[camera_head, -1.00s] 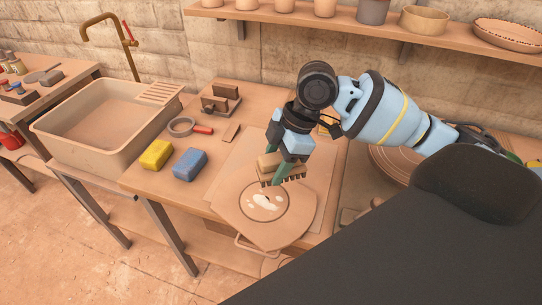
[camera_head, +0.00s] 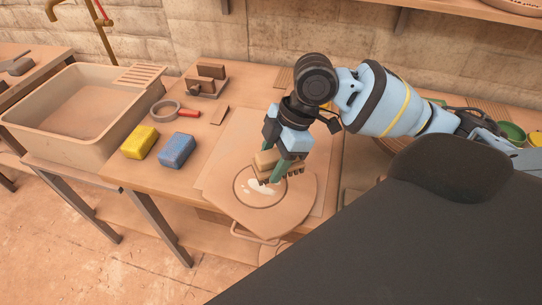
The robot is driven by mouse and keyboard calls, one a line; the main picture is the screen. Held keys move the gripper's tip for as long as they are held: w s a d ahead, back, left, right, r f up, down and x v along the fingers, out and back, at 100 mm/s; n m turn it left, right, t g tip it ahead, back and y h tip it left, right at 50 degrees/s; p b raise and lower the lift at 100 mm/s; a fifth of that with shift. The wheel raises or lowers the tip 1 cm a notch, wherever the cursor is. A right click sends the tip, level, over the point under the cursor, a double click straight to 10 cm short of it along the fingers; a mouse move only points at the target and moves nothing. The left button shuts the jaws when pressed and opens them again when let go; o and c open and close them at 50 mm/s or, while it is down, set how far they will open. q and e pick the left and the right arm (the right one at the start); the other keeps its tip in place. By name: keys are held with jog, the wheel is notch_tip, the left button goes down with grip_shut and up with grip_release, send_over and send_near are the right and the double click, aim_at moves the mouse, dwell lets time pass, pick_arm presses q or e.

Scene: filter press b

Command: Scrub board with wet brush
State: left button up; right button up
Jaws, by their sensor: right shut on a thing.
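The board (camera_head: 285,208) is a tan rounded plate on a larger flat sheet, near the table's front edge. A dark ring is on it, with white patches (camera_head: 258,187) inside, partly covered by the brush. My left gripper is not in view.
A yellow sponge (camera_head: 140,142) and a blue sponge (camera_head: 177,150) lie left of the board. A round strainer with a red handle (camera_head: 187,114) lies behind them. A sink basin (camera_head: 60,148) with a brass tap (camera_head: 54,14) stands at the left.

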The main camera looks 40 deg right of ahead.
aim_at(254, 158)
jog(key=shift+w+a+f+m+t, duration=0.15)
jog(key=shift+m+t, duration=0.1)
jog(key=shift+m, duration=0.4)
jog(key=shift+w+a+m+t, duration=0.15)
jog(key=shift+m+t, duration=0.1)
jog(key=shift+m, duration=0.4)
jog(key=m, duration=0.2)
jog(key=w+a+m+t+h, duration=0.1)
jog(key=m, duration=0.1)
jog(key=shift+w+m, duration=0.2)
jog(key=shift+m, duration=0.2)
jog(key=m, duration=0.1)
jog(key=m+h, duration=0.1)
jog(key=m, duration=0.1)
jog(key=w+a+r+m+t+h, duration=0.1)
jog(key=shift+w+m, duration=0.1)
jog(key=shift+m, duration=0.2)
jog(key=m, duration=0.2)
jog(key=m+h, duration=0.1)
jog(key=shift+w+a+r, duration=0.2)
jog(key=shift+w+r, duration=0.15)
jog(key=shift+r, duration=0.05)
jog(key=shift+w, duration=0.1)
